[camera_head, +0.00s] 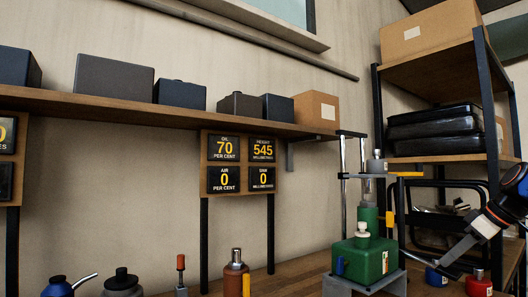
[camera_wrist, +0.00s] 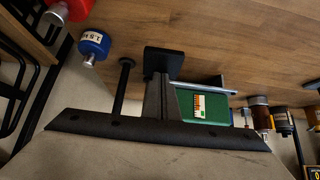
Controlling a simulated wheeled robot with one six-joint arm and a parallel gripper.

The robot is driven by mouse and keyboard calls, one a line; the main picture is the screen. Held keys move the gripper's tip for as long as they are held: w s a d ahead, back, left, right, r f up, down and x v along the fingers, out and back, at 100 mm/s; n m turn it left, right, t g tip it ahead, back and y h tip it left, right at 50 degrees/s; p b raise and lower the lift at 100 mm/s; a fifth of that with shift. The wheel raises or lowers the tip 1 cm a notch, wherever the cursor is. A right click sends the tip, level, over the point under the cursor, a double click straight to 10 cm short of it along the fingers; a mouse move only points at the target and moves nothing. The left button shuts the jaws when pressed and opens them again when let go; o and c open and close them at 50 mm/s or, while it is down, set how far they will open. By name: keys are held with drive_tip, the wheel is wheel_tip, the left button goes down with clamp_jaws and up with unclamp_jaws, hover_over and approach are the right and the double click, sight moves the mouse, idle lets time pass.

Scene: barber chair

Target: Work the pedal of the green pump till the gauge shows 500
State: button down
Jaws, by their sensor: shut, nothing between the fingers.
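The green pump (camera_head: 368,260) stands on a grey stand on the wooden bench in the head view, with a second green cylinder and chrome posts behind it. The pump's green side with a label also shows in the wrist view (camera_wrist: 204,106). The gauge panel (camera_head: 240,165) reads height 545, oil 70, air 0 and another 0. My gripper (camera_head: 441,263) is shut and empty, to the right of the pump. In the wrist view my gripper (camera_wrist: 160,80) points at a black pad (camera_wrist: 165,59), perhaps the pedal; contact is unclear.
A blue can (camera_wrist: 94,47) and a red can (camera_head: 479,283) stand near my gripper. A dark shelf rack (camera_head: 440,159) with boxes is behind on the right. Orange and dark bottles stand on the bench to the left. A shelf with boxes runs above.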

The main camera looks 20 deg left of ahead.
sight(451, 270)
drive_tip(key=shift+w+a+f, duration=0.1)
drive_tip(key=shift+a+f, duration=0.05)
drive_tip(key=shift+f, duration=0.9)
drive_tip(key=shift+w+a+f, duration=0.1)
drive_tip(key=shift+a+f, duration=0.05)
drive_tip(key=shift+f, duration=0.9)
drive_tip(key=shift+f, duration=0.15)
drive_tip(key=shift+x, duration=0.85)
drive_tip(key=shift+s+d+f, duration=0.1)
drive_tip(key=shift+d, duration=0.05)
drive_tip(key=shift+s+d+r, duration=0.15)
drive_tip(key=shift+d+r, duration=0.1)
drive_tip(key=shift+r, duration=1.35)
drive_tip(key=shift+s+d+r, duration=0.15)
drive_tip(key=shift+d+r, duration=0.15)
drive_tip(key=shift+r, duration=1.3)
drive_tip(key=shift+s+d+r, duration=0.2)
drive_tip(key=shift+d+r, duration=0.05)
drive_tip(key=shift+r, duration=1.35)
drive_tip(key=shift+s, duration=0.1)
drive_tip(key=shift+r, duration=0.1)
